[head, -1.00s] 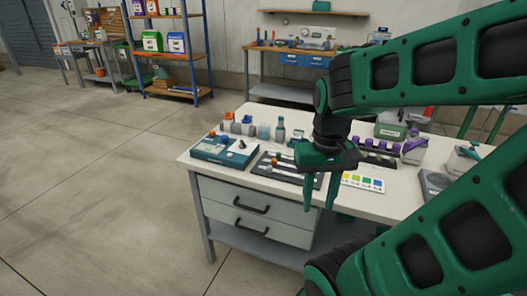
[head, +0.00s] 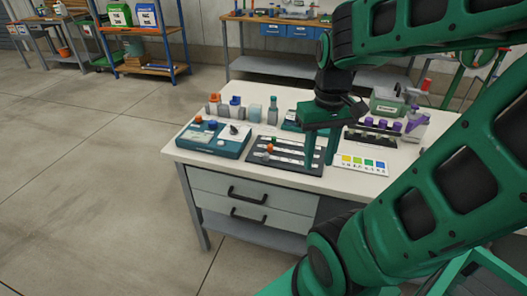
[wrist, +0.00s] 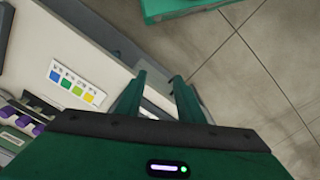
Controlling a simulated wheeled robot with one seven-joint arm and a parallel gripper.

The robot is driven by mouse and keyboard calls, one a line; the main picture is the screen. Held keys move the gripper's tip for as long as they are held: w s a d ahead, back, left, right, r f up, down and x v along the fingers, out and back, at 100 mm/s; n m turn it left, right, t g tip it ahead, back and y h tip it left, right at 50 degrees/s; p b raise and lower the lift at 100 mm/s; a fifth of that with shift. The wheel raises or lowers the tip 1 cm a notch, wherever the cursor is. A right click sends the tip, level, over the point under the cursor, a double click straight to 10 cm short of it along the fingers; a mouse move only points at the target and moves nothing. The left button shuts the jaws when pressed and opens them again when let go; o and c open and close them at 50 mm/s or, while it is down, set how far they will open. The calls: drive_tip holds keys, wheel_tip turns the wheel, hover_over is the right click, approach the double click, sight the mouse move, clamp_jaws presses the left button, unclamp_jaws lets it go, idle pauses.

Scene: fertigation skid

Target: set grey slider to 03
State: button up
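A dark slider panel (head: 257,150) with pale slots lies on the white table, just right of a blue-and-white box. I cannot tell which knob is the grey slider, and the scale marks are too small to read. My gripper (head: 319,165) points down in front of the panel's right part in the head view and hides some of it. Its two green fingers are apart with nothing visible between them.
The blue-and-white box (head: 213,140) stands left of the panel, with several bottles and capped containers behind. A colour card (head: 361,164) lies to the right. A rack with purple caps (head: 373,133) stands behind it. The table's front-left corner is clear, above a drawer unit (head: 250,195).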

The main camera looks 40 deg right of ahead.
drive_tip(key=w+d+n, duration=0.2)
drive_tip(key=w+n, duration=0.3)
drive_tip(key=w, duration=0.6)
drive_tip(key=n, duration=0.7)
approach(266, 154)
wheel_tip(266, 154, down, 8)
drive_tip(key=shift+f, duration=0.2)
clamp_jaws()
